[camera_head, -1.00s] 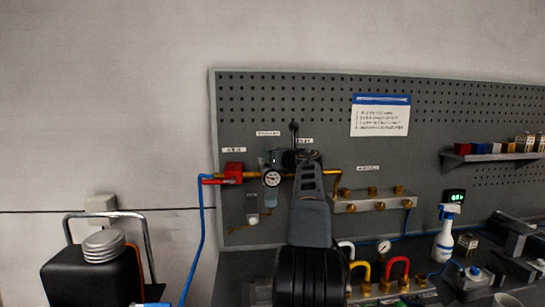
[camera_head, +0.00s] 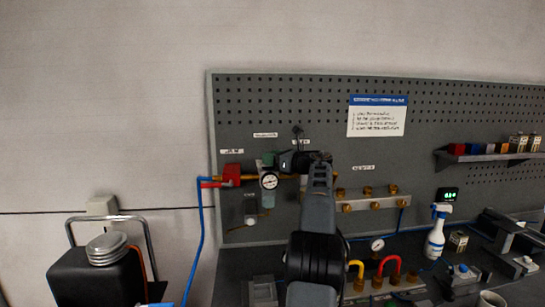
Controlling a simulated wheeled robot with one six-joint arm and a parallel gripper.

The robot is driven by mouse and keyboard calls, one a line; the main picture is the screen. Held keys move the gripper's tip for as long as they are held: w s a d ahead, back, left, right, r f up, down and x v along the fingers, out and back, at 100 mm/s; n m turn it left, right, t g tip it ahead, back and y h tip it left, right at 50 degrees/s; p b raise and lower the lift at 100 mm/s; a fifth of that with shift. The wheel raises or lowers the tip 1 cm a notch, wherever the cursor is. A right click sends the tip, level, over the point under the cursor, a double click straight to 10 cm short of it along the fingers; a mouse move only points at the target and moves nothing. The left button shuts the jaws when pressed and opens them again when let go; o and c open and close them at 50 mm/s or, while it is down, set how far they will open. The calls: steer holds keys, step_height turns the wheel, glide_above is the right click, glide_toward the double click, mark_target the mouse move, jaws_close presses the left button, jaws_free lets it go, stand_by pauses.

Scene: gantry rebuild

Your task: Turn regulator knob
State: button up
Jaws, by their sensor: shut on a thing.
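The regulator hangs on the grey pegboard, on the brass air line, with its round white gauge (camera_head: 268,181) facing me. A clear bowl (camera_head: 267,200) shows below the gauge, and a greenish body part (camera_head: 268,159) shows above it. My gripper (camera_head: 284,161) is at the regulator's upper right, reaching in from the right with my arm rising from below. It is shut on the regulator knob, which is mostly hidden behind the dark jaws. The gauge needle is too small to read.
A red valve (camera_head: 231,172) with a blue hose sits left of the regulator. A brass-fitted manifold (camera_head: 372,203) is on the right. The bench below holds red and yellow hose loops, a small gauge (camera_head: 377,245) and a spray bottle (camera_head: 437,230).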

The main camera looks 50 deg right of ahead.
steer(key=shift+r, duration=0.1)
steer(key=o, duration=0.9)
steer(key=shift+w+a, duration=0.1)
steer(key=s+b, duration=0.1)
steer(key=s, duration=0.3)
steer(key=s+d+b, duration=0.1)
steer(key=s, duration=0.4)
steer(key=s+d+b, duration=0.1)
steer(key=s+b, duration=0.1)
steer(key=s, duration=0.2)
steer(key=shift+s, duration=0.35)
